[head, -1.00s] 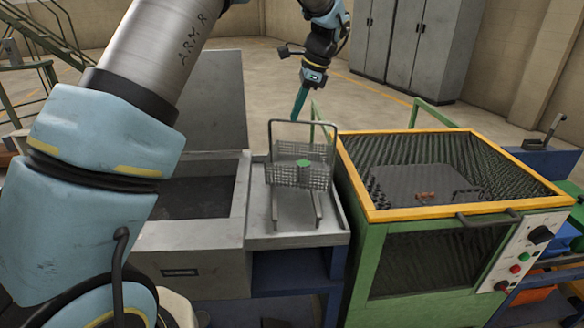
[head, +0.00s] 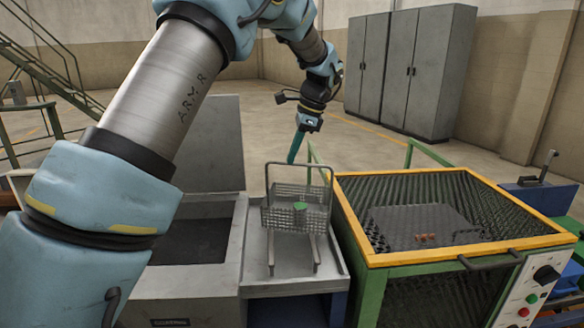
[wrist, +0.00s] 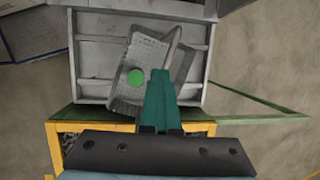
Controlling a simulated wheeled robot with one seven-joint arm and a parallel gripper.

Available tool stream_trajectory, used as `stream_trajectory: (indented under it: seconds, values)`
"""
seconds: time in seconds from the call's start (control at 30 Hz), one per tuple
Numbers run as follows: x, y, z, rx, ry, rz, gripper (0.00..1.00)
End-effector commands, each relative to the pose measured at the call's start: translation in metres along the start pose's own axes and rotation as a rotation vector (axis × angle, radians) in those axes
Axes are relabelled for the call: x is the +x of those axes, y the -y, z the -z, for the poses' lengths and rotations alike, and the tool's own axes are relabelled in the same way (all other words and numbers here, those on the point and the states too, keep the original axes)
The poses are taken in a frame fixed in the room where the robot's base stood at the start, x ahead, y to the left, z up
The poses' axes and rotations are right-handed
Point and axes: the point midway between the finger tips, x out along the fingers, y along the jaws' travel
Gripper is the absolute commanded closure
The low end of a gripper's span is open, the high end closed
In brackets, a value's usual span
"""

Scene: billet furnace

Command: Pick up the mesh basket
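The mesh basket (head: 285,215) is a grey wire basket with a tall loop handle, over the grey tray stand (head: 332,283) in the head view. A green round piece (head: 300,206) lies in it. In the wrist view the basket (wrist: 137,58) sits at an angle to the tray's rails, with a dark shape beside it. My gripper (head: 292,160) points down from above, its teal fingertips at the handle's top bar. In the wrist view the fingers (wrist: 160,74) are close together and cover part of the basket. They look shut on the handle, though the contact is partly hidden.
A grey open-lidded tank (head: 232,232) adjoins on the left. Grey cabinets (head: 432,70) stand far back. Floor behind the stand is clear.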

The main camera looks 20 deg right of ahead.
Motion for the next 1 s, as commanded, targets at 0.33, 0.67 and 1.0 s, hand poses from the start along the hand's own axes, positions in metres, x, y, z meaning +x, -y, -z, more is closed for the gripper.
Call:
stream_trajectory:
  seconds: [0.33, 0.67, 1.0]
  values:
    - [0.009, -0.022, -0.028, 0.017, 0.071, -0.113, 1.0]
    - [-0.03, -0.019, -0.037, 0.023, 0.069, -0.108, 1.0]
    - [-0.036, -0.018, -0.038, 0.024, 0.068, -0.104, 0.98]
